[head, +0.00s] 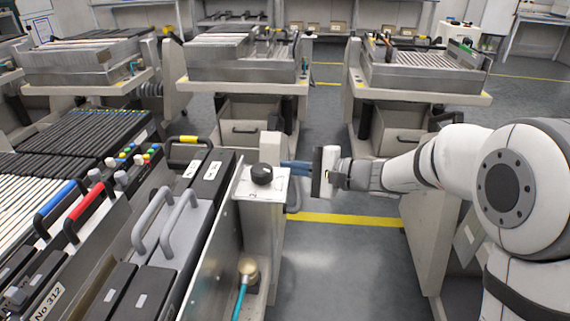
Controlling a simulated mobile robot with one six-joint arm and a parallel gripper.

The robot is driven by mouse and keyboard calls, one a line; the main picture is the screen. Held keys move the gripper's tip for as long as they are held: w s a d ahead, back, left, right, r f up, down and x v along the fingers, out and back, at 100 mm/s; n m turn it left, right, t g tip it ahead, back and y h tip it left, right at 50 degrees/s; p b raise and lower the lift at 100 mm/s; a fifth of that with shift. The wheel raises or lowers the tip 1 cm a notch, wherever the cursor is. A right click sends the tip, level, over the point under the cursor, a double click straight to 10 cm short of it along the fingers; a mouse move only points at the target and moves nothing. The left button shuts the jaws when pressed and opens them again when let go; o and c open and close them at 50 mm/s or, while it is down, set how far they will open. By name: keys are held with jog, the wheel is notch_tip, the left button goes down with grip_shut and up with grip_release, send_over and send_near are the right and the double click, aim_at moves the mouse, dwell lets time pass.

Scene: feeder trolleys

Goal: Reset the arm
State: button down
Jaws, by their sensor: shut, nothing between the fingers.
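My gripper (296,168) is at the end of my white and grey arm, which reaches in from the right of the head view. Its blue fingers point left and are shut with nothing held. They are level with the white-topped post (262,185) that carries a black knob (262,174). The fingertips show close to the post's right edge; I cannot tell whether they touch it.
A feeder trolley (215,262) with grey and black handled feeders fills the lower left. More trolleys stand behind, at centre (245,86) and right (425,92). A teal hose (240,298) hangs below the post. Floor with a yellow line (345,219) is open below my arm.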

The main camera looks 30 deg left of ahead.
dwell(0.4)
jog(key=s+d+r+n+t+h+p, duration=0.1)
jog(key=s+d+r+h+p, duration=0.3)
jog(key=d+r+p, duration=0.5)
jog(key=s+d+r+n+t+h+p, duration=0.1)
jog(key=s+d+r+h+p, duration=0.4)
jog(key=d, duration=1.5)
jog(key=s+d+r+n+t+h+p, duration=0.1)
jog(key=s+d+r+h+p, duration=0.4)
jog(key=d+r+p, duration=0.7)
jog(key=d+t+h+p, duration=0.1)
jog(key=d+h+p, duration=0.1)
jog(key=p, duration=0.4)
jog(key=shift+s+d+r+n+t, duration=0.2)
jog(key=shift+d+r+n+t, duration=0.1)
jog(key=shift+d, duration=0.35)
